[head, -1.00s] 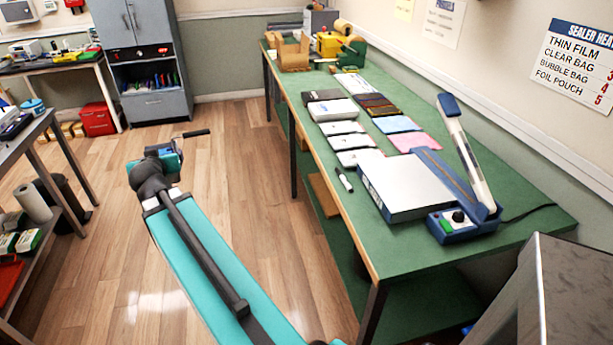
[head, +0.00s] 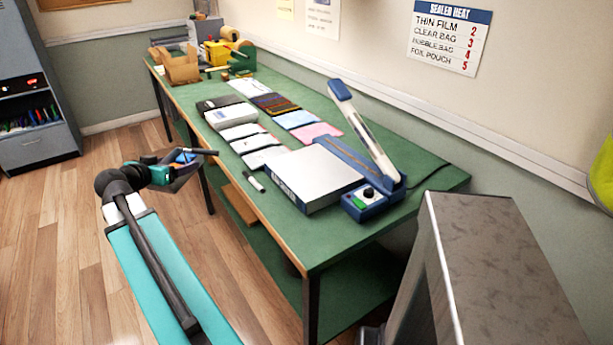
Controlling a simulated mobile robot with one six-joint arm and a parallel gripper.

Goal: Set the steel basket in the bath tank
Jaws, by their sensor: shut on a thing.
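My gripper (head: 180,160) is at the end of my arm, out over the wood floor left of the green bench. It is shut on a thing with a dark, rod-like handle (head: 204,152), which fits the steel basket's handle. The basket's body is mostly hidden behind the gripper and arm, so its shape and contents cannot be told. I see no bath tank that I can make out in this view.
The green bench (head: 400,215) runs along the right wall, close to my gripper. It bears a bag sealer (head: 370,200), a silver-topped box (head: 312,175), pouches and a marker (head: 254,181). A grey metal cabinet (head: 500,260) stands at lower right.

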